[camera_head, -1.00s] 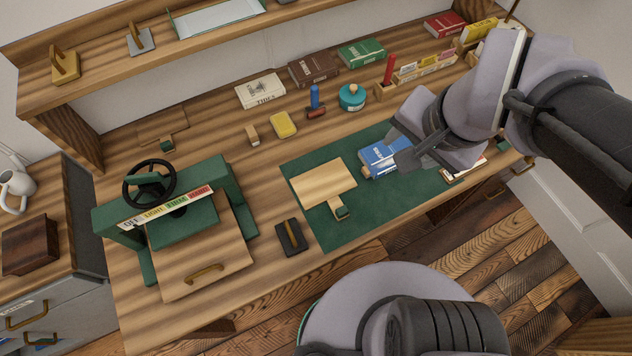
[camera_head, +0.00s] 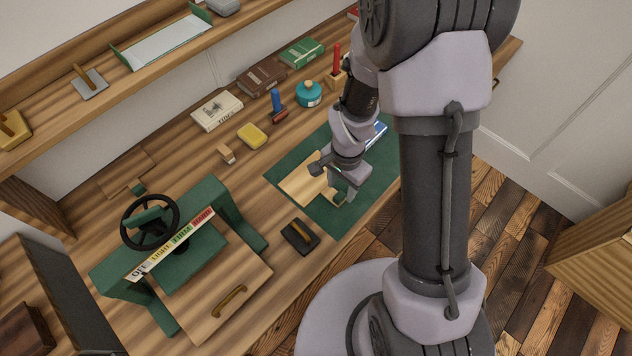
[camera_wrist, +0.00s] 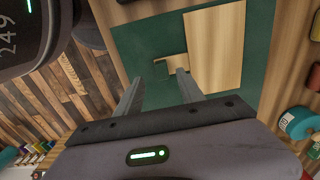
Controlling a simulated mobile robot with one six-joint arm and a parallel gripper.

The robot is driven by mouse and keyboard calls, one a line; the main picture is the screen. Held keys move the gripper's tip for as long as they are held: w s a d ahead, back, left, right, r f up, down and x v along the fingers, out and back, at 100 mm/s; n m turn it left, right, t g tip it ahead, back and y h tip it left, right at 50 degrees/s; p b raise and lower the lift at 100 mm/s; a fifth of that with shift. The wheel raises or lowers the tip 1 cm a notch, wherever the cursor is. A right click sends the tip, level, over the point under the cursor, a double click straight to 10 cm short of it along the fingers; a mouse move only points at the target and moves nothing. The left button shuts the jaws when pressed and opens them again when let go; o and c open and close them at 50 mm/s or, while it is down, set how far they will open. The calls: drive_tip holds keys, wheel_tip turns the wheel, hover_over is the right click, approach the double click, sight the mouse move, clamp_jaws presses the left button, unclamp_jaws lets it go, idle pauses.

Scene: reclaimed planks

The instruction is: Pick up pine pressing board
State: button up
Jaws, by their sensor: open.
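The pine pressing board (camera_head: 303,184) is a pale flat board with a short narrow tab, lying on the green mat (camera_head: 338,219). In the wrist view the board (camera_wrist: 215,48) is at the upper middle, and its tab (camera_wrist: 172,66) points left. My gripper (camera_head: 340,190) is over the mat at the tab end and partly hides the board in the head view. In the wrist view my gripper (camera_wrist: 160,88) is open and empty, with the tab ahead of and roughly between its fingers. I cannot tell the height left between fingertips and tab.
A green press (camera_head: 180,240) with a handwheel stands left on the bench. A dark block with a wooden handle (camera_head: 300,236) lies in front of the mat. A blue book (camera_head: 376,134) is partly hidden behind my arm.

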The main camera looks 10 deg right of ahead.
sight(340, 195)
drive_tip(key=f, duration=0.1)
drive_tip(key=f+b, duration=0.1)
drive_tip(key=f, duration=0.1)
drive_tip(key=f+b, duration=0.1)
drive_tip(key=f, duration=0.1)
drive_tip(key=shift+w, duration=0.25)
drive_tip(key=shift+r, duration=0.15)
drive_tip(key=shift+c, duration=1)
clamp_jaws()
